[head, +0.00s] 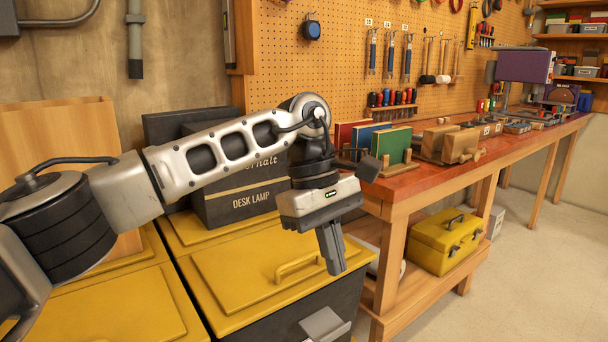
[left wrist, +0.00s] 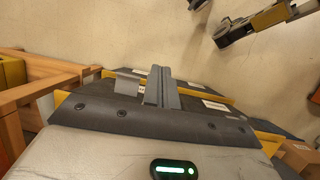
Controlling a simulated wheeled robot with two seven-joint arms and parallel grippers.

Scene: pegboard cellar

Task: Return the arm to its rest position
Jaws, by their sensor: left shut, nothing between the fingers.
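My left arm comes in from the left in the head view and reaches out over the yellow-topped cabinets. My left gripper (head: 331,262) points down, shut and empty, in front of the workbench's near corner. In the left wrist view its closed fingers (left wrist: 161,88) show at the middle, with nothing between them. My right gripper does not show clearly in the head view.
Yellow-topped cabinets (head: 225,285) stand below the arm, with a black desk lamp box (head: 238,207) behind it. The workbench (head: 400,186) at right carries books (head: 394,145) and wooden blocks. A yellow toolbox (head: 447,241) sits on its lower shelf. Open floor (head: 520,270) lies right.

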